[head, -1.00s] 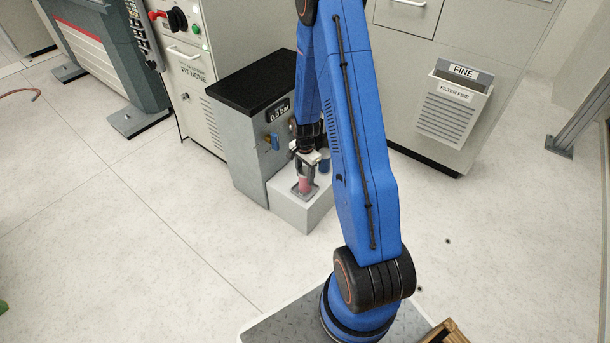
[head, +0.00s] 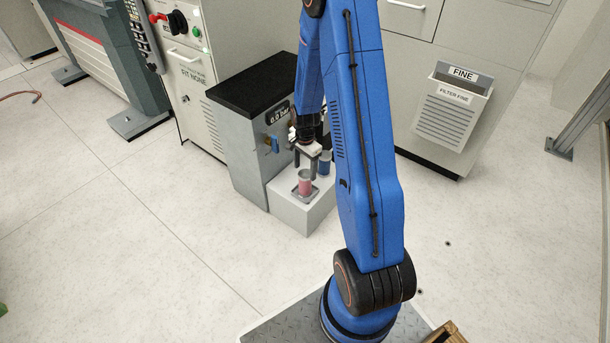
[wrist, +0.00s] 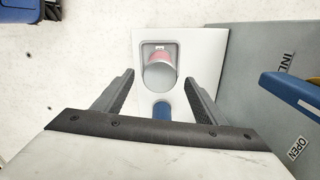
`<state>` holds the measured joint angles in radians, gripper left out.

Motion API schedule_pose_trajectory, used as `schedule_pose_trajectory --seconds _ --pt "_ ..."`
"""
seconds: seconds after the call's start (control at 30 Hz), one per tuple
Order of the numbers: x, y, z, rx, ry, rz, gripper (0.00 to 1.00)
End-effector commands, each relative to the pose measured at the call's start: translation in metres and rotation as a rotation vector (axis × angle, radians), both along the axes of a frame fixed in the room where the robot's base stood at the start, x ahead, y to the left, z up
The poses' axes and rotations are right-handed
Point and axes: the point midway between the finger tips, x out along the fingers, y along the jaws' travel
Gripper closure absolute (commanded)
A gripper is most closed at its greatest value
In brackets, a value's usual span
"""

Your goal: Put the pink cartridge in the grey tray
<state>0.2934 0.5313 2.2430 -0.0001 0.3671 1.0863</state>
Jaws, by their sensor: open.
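The pink cartridge (head: 305,187) stands upright in the small grey tray (head: 293,193) on top of a white block. In the wrist view the pink cartridge (wrist: 162,60) shows its pale round top, with the rim of the grey tray (wrist: 146,50) around it. My gripper (head: 306,163) is above the cartridge, apart from it. The wrist view shows my gripper (wrist: 159,80) open, with nothing between its fingers. My arm hides part of the block's right side in the head view.
A blue cartridge (head: 324,164) stands behind the pink one on the white block (head: 292,212). A grey cabinet with a black top (head: 255,84) and a blue handle (wrist: 300,95) stands close beside the block.

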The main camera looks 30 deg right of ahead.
Motion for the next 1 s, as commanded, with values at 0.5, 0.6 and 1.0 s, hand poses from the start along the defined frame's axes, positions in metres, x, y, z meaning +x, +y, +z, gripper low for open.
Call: schedule_pose_trajectory --seconds 0.5,0.6,1.0 --pt "0.0 0.0 0.064 -0.001 -0.001 0.001 0.35" --pt "-0.001 0.002 0.073 -0.002 -0.006 0.014 0.35" --pt "-0.033 0.044 0.181 -0.035 -0.088 0.294 0.35"
